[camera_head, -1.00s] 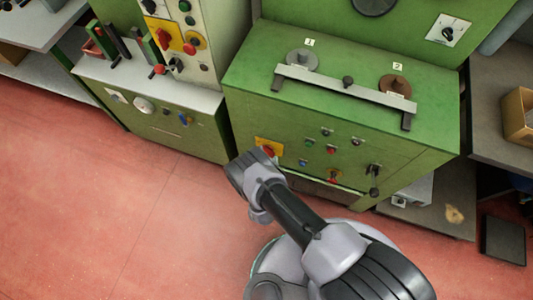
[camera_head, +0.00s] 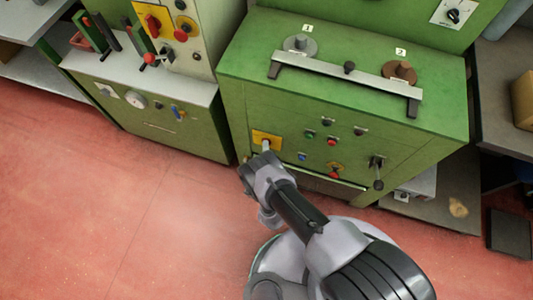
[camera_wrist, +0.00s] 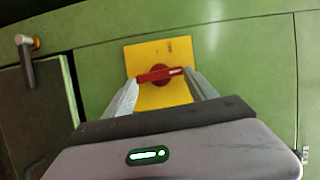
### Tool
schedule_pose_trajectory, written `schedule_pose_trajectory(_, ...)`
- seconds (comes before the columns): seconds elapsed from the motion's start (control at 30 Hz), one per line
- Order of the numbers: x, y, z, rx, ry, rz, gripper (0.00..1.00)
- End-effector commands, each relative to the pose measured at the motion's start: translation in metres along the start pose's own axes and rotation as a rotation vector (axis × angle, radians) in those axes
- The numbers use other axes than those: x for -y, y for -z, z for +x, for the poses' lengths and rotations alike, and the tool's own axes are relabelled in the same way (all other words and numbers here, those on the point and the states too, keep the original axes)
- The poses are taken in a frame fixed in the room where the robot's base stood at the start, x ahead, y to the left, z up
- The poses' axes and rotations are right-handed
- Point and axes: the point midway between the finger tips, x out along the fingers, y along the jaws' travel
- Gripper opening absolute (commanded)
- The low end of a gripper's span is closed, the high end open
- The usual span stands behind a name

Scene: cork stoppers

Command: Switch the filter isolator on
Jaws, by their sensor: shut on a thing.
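A red rotary handle (camera_wrist: 160,75) sits on a square yellow plate (camera_wrist: 165,92) on a green cabinet front. The same yellow plate (camera_head: 261,134) shows in the head view at the cabinet's lower left, with the handle hidden by my gripper there. My gripper (camera_wrist: 160,78) is shut on the red handle, one finger at each end. In the wrist view the handle lies nearly level, its right end slightly higher. The small print on the plate is too blurred to read.
A second green machine (camera_head: 150,110) with yellow-backed red controls stands left. The red floor (camera_head: 80,220) is clear at left.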

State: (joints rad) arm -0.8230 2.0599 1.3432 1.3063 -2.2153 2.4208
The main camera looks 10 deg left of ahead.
Motion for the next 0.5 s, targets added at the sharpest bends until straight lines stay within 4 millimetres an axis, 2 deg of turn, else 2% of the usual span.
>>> schedule_pose_trajectory(0.5,-0.0016,-0.0001,-0.0003,0.001,0.032,0.08,0.25)
